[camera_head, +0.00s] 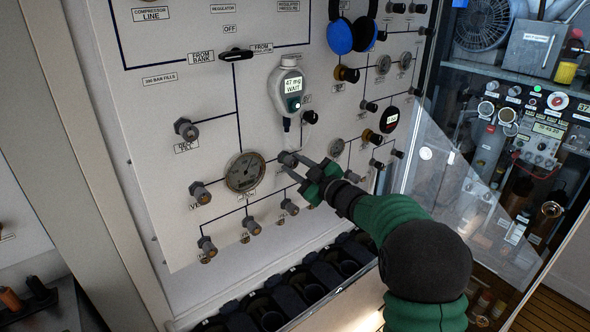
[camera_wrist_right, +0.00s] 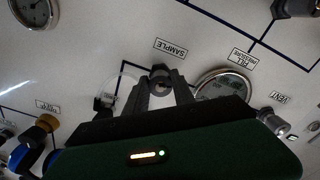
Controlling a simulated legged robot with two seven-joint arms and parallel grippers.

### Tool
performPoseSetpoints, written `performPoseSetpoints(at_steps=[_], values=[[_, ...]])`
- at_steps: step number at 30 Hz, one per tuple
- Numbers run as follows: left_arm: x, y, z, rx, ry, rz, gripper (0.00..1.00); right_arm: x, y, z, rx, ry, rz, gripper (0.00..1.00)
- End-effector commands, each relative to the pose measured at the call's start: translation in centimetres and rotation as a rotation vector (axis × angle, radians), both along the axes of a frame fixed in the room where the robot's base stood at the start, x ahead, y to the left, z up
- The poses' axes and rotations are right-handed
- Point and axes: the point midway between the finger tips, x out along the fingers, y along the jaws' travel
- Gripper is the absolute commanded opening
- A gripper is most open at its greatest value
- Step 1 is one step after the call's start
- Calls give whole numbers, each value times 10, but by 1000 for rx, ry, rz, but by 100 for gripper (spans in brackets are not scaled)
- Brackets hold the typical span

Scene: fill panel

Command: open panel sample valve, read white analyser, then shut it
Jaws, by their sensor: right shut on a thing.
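The sample valve (camera_head: 287,158) is a small grey knob on the white panel, below the analyser. In the right wrist view the valve (camera_wrist_right: 161,76) sits under the SAMPLE label (camera_wrist_right: 171,48). My right gripper (camera_head: 292,163) is shut on this knob; its fingers (camera_wrist_right: 160,86) lie on either side of it. They partly hide the knob, so I cannot tell how far it is turned. The white analyser (camera_head: 286,91) hangs on the panel above the valve, and its lit screen reads 47 mg WAIT. My left gripper is not in view.
A round pressure gauge (camera_head: 245,172) is left of the valve, and other knobs (camera_head: 290,206) sit close below. Blue ear defenders (camera_head: 351,34) hang at the top. A clear door (camera_head: 440,160) stands right of the panel. Dark fill bays (camera_head: 300,280) lie beneath.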

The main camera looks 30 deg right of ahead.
Motion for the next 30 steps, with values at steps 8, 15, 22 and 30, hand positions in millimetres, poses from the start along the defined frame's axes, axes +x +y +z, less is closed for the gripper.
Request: performPoseSetpoints(at_steps=[8,15,22,30], values=[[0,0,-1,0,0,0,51,0,0,-1,-6,3,-1,0],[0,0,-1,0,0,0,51,0,0,-2,-5,3,-1,46],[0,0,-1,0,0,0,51,0,0,-1,-5,1,0,51],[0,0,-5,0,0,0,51,-20,-2,-1,-6,1,-2,51]])
